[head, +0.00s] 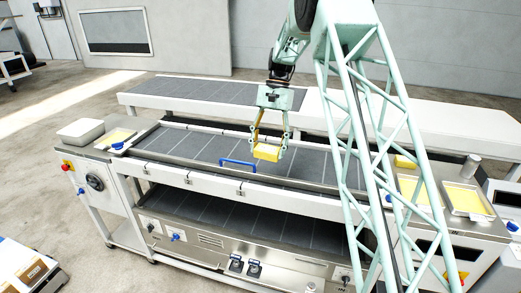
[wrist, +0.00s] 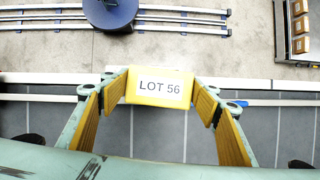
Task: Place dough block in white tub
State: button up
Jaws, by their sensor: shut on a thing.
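The dough block is a yellow block (head: 266,153) held between the fingers of my gripper (head: 268,143), above the dark belt in the middle of the machine. In the wrist view the yellow block (wrist: 160,88) carries a white label reading LOT 56, and a finger of my gripper (wrist: 160,100) presses on each side of it. The white tub (head: 82,139) stands at the left end of the machine, well to the left of my gripper. Its inside cannot be made out clearly. The tub is not in the wrist view.
The dark belt (head: 200,148) runs across the machine, with a blue handle (head: 238,163) at its front edge. A tray with yellow content (head: 117,136) sits right of the tub.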

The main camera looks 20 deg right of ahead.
aim_at(273, 150)
jog(key=s+f+n+b, duration=0.1)
jog(key=s+d+f+n+b, duration=0.1)
jog(key=b, duration=0.1)
jog(key=shift+s+d+g+h, duration=0.1)
jog(key=shift+s+g+h, duration=0.1)
jog(key=shift+g+h, duration=0.15)
jog(key=shift+s+d+f+n+b, duration=0.1)
jog(key=shift+s+f+n+b, duration=0.1)
jog(key=shift+f+n+b, duration=0.15)
jog(key=shift+n+h, duration=0.45)
jog(key=shift+n, duration=0.2)
jog(key=f+b, duration=0.2)
jog(key=s+f+b, duration=0.1)
jog(key=f+b, duration=0.3)
jog(key=b, duration=0.1)
jog(key=shift+s+d, duration=0.2)
jog(key=shift+d, duration=0.2)
jog(key=shift+a, duration=0.1)
